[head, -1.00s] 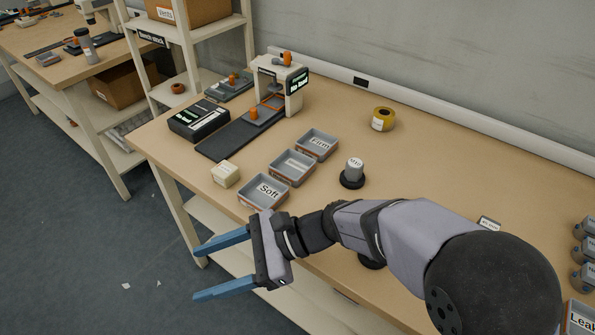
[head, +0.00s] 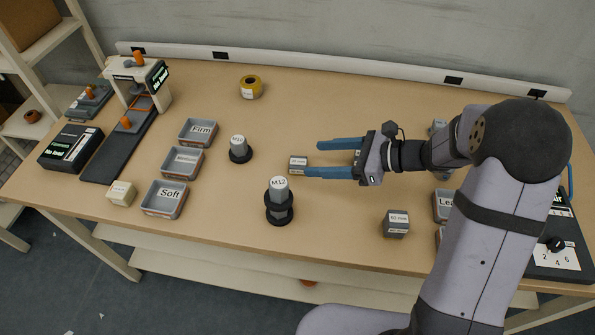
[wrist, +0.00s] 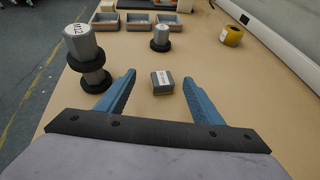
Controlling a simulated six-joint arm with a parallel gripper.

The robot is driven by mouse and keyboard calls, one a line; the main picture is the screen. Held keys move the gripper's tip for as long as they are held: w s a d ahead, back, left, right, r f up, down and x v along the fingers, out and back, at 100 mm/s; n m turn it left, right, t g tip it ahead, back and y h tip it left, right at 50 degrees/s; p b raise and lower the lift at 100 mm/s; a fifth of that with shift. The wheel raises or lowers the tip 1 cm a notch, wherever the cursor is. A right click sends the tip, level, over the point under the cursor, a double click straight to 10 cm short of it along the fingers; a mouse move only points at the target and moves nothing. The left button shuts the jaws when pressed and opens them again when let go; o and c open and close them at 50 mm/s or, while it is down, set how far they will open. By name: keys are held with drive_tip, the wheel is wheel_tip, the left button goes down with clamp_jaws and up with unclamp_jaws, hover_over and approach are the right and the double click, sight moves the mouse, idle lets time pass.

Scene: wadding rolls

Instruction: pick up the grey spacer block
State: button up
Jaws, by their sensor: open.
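A small flat grey block (head: 299,162) with a white label lies on the table in the middle of the head view. I cannot tell how high the fingertips are above the table. A taller grey block (head: 397,224), its label seeming to read 60 mm, stands to the lower right of my gripper.
A grey M12 piece (head: 279,190) with black rings stands left of the taller block, and an M10 piece (head: 238,145) stands beyond it. Trays marked Soft (head: 163,212), Medium and Firm are at the left. A yellow roll (head: 250,88) lies at the back. Bare table lies between.

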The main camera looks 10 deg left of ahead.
sight(300, 162)
drive_tip(key=shift+d+f, duration=0.65)
drive_tip(key=shift+d, duration=0.35)
drive_tip(key=shift+p+x, duration=0.45)
drive_tip(key=shift+x, duration=3.25)
drive_tip(key=shift+w, duration=0.15)
drive_tip(key=shift+c, duration=0.6)
drive_tip(key=c, duration=1.2)
